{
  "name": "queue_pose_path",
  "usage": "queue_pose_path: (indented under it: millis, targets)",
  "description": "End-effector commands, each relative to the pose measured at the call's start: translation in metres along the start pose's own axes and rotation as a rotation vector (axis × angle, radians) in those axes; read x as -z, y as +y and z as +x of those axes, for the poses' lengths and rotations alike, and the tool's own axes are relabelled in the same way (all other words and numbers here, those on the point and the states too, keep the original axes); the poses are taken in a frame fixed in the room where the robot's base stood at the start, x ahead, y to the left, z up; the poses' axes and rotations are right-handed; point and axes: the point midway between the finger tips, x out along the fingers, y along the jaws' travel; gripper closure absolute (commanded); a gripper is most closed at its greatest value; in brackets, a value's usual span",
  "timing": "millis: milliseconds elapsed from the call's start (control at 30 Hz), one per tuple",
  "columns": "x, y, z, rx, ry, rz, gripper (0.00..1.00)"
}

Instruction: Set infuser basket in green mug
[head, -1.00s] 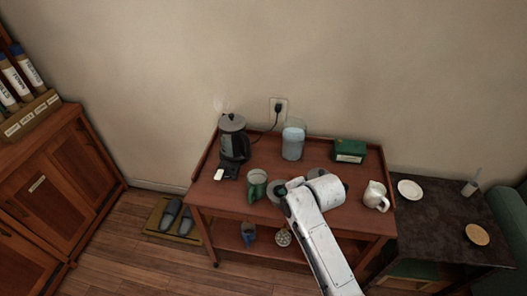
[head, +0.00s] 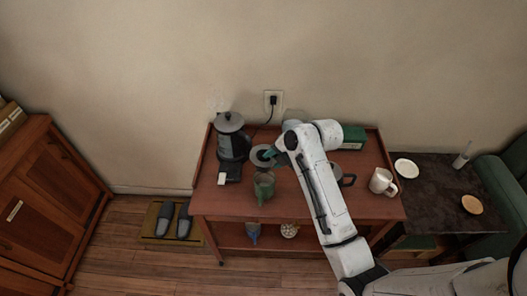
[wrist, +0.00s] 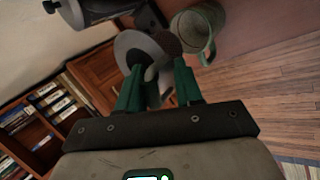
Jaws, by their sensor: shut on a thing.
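My gripper (head: 271,153) has green fingers and is shut on the infuser basket (head: 262,157), a grey piece with a wide round rim. In the wrist view the basket (wrist: 130,47) sits at the tips of the fingers (wrist: 158,82). The green mug (head: 264,188) stands upright on the wooden cart, open at the top. In the head picture the basket appears just above the mug's rim; in the wrist view the mug (wrist: 199,28) is to the right of the basket. They look apart, and the basket's height above the cart is hard to judge.
A kettle (head: 231,138) stands left of the mug on the cart (head: 215,203). A black-handled vessel (head: 346,180) and a white pitcher (head: 382,181) stand to the right. A green box (head: 354,138) is at the back, partly behind my arm. A dark side table (head: 437,190) adjoins.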

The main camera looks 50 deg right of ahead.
Motion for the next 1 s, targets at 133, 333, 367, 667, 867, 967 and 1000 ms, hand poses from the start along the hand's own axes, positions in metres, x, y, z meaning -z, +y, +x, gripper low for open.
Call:
queue_pose_path:
  millis: [133, 333, 367, 667, 867, 967, 1000]
  targets:
    - [0.000, -0.003, 0.004, 0.000, 0.000, 0.001, 0.96]
    - [0.000, -0.011, 0.014, 0.001, 0.000, 0.000, 0.96]
    - [0.000, -0.012, 0.016, 0.001, 0.000, 0.000, 0.96]
    - [0.000, -0.027, 0.035, 0.001, 0.000, 0.001, 0.96]
    - [0.000, -0.029, 0.039, 0.001, -0.001, 0.001, 0.96]
    - [0.000, -0.029, 0.038, 0.001, -0.001, 0.001, 0.96]
    - [0.000, -0.029, 0.038, 0.001, -0.001, 0.001, 0.96]
